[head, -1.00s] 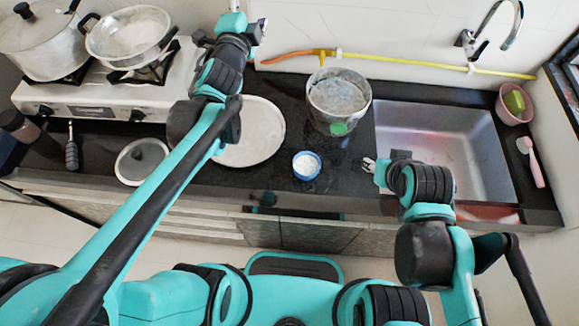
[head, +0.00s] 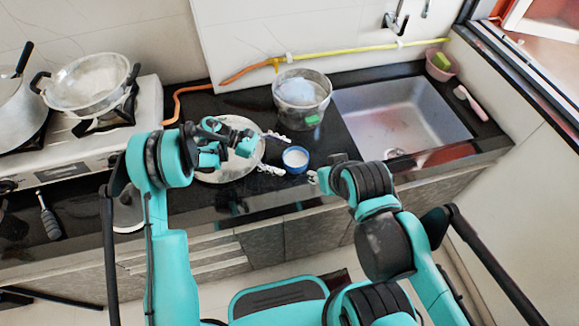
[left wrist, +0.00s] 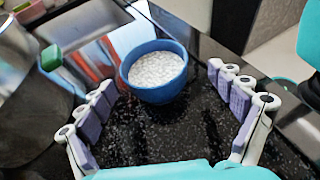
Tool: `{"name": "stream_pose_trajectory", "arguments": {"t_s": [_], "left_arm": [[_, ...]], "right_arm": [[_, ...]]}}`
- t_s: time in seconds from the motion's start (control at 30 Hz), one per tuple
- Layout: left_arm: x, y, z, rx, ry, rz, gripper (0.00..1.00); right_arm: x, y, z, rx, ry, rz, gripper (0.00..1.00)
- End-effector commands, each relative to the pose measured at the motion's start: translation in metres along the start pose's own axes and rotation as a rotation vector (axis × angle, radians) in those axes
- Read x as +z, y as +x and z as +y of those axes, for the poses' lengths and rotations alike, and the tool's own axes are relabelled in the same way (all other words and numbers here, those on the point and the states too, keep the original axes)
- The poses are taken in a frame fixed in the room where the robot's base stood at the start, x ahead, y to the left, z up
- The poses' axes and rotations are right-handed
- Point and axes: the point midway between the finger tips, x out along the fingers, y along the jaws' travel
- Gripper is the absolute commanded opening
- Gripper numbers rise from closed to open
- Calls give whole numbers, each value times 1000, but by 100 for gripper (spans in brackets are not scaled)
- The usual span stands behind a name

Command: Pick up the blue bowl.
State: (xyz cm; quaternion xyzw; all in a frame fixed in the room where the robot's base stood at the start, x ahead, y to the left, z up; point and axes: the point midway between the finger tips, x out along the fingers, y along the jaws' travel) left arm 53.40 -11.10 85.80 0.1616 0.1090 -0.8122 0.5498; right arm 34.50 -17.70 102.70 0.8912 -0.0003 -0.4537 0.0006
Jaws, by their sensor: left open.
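The blue bowl (head: 295,162) stands upright on the black counter, with white contents inside. It also shows in the left wrist view (left wrist: 158,94), ahead of and partly between the fingertips. My left gripper (head: 284,155) is open just left of the bowl, its fingers pointing at it. In the left wrist view its fingers (left wrist: 160,77) are spread either side of the bowl, with a gap of dark counter between bowl and palm. My right gripper (head: 314,177) is right of the bowl near the counter's front edge; its fingers are too small to read.
A metal pot (head: 302,100) with a green patch stands behind the bowl. The sink (head: 400,118) lies to the right. A large round plate (head: 237,168) is under my left gripper's arm. A stove with a pan (head: 90,85) is at left.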

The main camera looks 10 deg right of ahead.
Motion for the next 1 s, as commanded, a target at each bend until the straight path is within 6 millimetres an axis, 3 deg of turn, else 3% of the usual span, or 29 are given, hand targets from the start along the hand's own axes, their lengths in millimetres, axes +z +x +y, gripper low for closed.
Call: {"name": "stream_pose_trajectory", "arguments": {"t_s": [0.57, 0.83, 1.0], "left_arm": [[-8, 71, 5, -3, 1, -1, 93], [-6, 74, 5, 0, 0, -1, 93], [-6, 74, 5, 0, 0, -1, 48]], "right_arm": [[15, 21, 0, 0, 0, 0, 40], [15, 20, 0, 0, 0, 0, 40], [15, 20, 0, 0, 0, 0, 40]]}}
